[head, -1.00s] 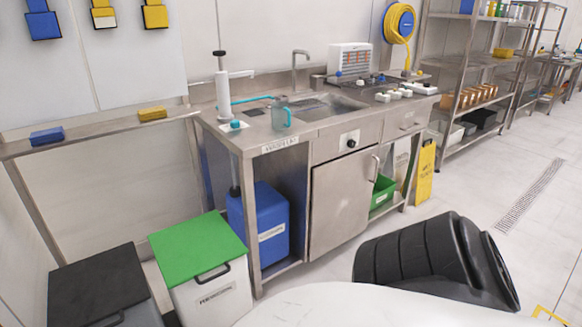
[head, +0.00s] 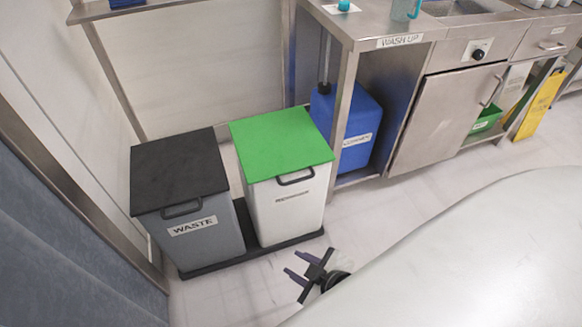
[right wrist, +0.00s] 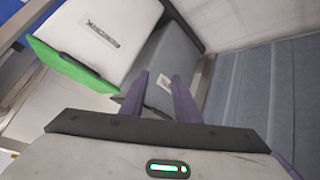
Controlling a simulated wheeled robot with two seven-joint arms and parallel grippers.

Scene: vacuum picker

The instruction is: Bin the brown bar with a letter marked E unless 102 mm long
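No brown bar shows in either view now. The grey waste bin (head: 200,240) has a black lid (head: 180,168), which is shut, and a label reading WASTE. It also shows in the right wrist view (right wrist: 175,60). My right gripper (head: 291,262) is in front of the bins, low in the head view, with its two purple fingers apart. In the right wrist view the right gripper (right wrist: 159,78) is open, with nothing between its fingers; the waste bin is beyond them. My left gripper is not in view.
A white bin (head: 290,210) with a shut green lid (head: 280,142) stands right of the waste bin, on the same black base (head: 258,250). A steel wash-up bench (head: 390,38) with a blue container (head: 350,125) under it is further right. Pale floor lies in front.

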